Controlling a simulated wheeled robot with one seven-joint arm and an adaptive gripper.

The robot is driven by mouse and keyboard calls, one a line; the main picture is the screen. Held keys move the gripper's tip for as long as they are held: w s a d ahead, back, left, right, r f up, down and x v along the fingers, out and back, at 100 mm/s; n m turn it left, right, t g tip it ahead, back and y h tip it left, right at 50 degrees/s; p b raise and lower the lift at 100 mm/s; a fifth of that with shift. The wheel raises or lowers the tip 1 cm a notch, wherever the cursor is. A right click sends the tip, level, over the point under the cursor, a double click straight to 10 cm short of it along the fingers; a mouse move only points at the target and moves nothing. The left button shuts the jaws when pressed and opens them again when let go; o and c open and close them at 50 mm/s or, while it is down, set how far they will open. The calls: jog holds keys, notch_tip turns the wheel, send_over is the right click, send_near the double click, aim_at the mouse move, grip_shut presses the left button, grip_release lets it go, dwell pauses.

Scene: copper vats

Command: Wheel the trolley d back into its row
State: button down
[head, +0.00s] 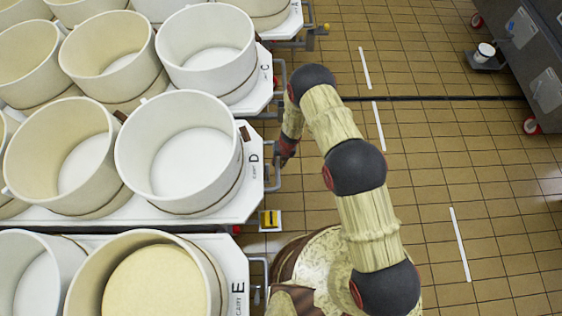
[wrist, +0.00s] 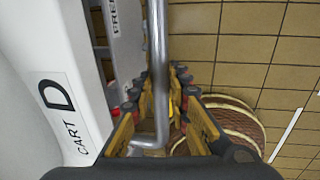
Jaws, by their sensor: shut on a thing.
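Trolley d (head: 238,209) is a white-decked cart marked "CART D" at the left in the head view. It carries cream and white round vats (head: 180,150). In the wrist view its white side with the label (wrist: 66,118) fills the left. Its grey tube handle (head: 272,180) sticks out at the right end, and it also shows in the wrist view (wrist: 159,60). My gripper (head: 287,155) is at this handle. In the wrist view my gripper's fingers (wrist: 160,105) lie on both sides of the tube, shut on it. The exact contact is partly hidden.
Trolley C (head: 262,92) stands beyond trolley d and trolley E (head: 238,262) on the near side, both close with narrow gaps. A grey wheeled unit (head: 535,60) and a small white pot (head: 486,50) stand at the far right. The tiled aisle (head: 430,170) between is clear.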

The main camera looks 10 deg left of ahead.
jog(key=shift+a, duration=0.1)
jog(key=c, duration=1.7)
grip_release()
jog(key=r, duration=0.4)
jog(key=d+r, duration=0.1)
jog(key=r, duration=0.2)
jog(key=d+r, duration=0.1)
jog(key=r, duration=0.3)
jog(key=shift+w+d+r, duration=0.1)
jog(key=shift+w+r, duration=0.1)
jog(key=shift+r, duration=0.15)
